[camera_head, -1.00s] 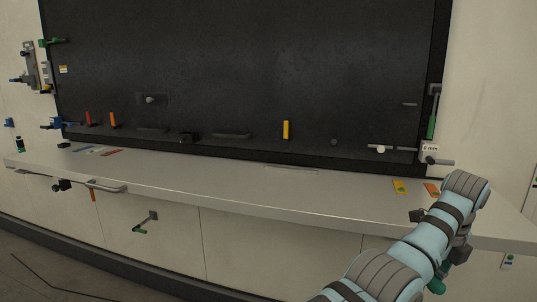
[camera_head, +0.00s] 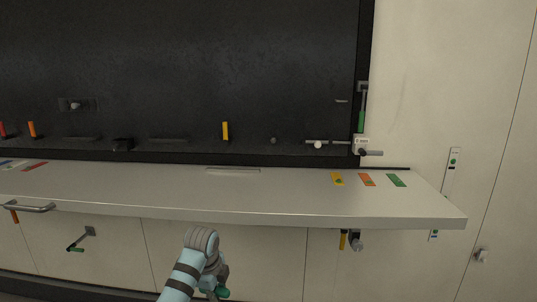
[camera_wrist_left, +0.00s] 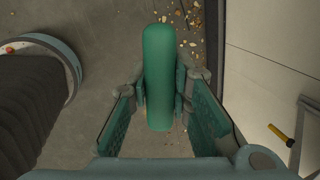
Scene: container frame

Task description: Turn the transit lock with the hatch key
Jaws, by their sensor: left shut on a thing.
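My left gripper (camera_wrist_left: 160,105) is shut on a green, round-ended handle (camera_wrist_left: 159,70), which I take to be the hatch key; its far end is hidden. In the head view the left arm comes up from the bottom, below the counter's front edge, with a bit of the green handle (camera_head: 222,292) showing. The gripper's fingers are largely hidden there. I cannot tell for sure which fitting is the transit lock. A grey fitting (camera_head: 356,240) sits under the counter at right, and another small grey fitting (camera_head: 482,255) is on the right wall. My right gripper is out of view.
The pale counter (camera_head: 250,195) crosses the view and ends at right. Yellow (camera_head: 337,179), orange (camera_head: 367,180) and green (camera_head: 397,180) cards lie on it. A green-ended crank (camera_head: 80,240) is on the panel below. A black board (camera_head: 180,70) stands behind. Debris (camera_wrist_left: 190,20) lies on the floor.

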